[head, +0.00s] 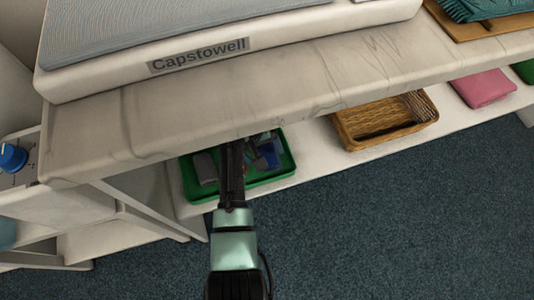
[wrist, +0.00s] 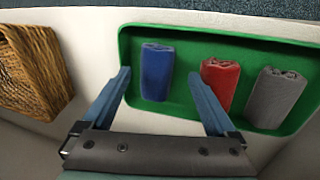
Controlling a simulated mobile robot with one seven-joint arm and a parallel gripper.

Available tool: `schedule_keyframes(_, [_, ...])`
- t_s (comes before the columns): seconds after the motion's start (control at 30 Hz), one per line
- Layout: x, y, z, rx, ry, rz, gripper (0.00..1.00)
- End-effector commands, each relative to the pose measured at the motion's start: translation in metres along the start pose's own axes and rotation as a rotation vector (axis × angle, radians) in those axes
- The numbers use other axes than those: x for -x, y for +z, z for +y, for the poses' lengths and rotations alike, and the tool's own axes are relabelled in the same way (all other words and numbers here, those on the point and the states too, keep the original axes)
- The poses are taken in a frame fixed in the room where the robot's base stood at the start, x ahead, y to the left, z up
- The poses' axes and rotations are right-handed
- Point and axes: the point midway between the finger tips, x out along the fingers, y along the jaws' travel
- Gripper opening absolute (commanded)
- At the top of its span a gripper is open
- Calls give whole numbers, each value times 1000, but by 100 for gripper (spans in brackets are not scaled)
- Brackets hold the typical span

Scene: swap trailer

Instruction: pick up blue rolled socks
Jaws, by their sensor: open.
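The blue rolled socks (wrist: 157,72) lie in a green tray (wrist: 127,50) in the wrist view, at the left end of a row beside a red roll (wrist: 220,82) and a grey roll (wrist: 274,97). My gripper (wrist: 164,90) is open and empty, its two fingers apart. In the picture the blue socks lie between and just beyond the fingertips. The right fingertip is near the red roll. I cannot tell how high the fingers are above the tray. In the head view my gripper (head: 233,150) reaches over the tray (head: 286,170) and hides part of it; the blue socks (head: 268,155) show partly right of it.
A wicker basket (head: 387,122) stands on the same low shelf, right of the tray. A pink folded cloth (head: 484,88) lies farther right. The marble-patterned top (head: 290,85) overhangs the shelf close above my arm. Blue carpet (head: 400,220) in front is clear.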

Motion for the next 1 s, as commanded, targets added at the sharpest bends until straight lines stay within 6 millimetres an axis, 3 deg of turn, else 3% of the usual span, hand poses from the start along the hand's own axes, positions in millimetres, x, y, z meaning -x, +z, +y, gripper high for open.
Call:
schedule_keyframes(0.03, [-14, 2, -1, 0, 0, -3, 93])
schedule_keyframes(0.2, [-37, 2, 0, -1, -1, -2, 93])
schedule_keyframes(0.47, [-38, 2, 2, 0, 0, -1, 93])
schedule_keyframes(0.83, [-38, 2, 2, 0, 0, -1, 26])
schedule_keyframes(1.0, [-38, 2, 2, 0, 0, -1, 23])
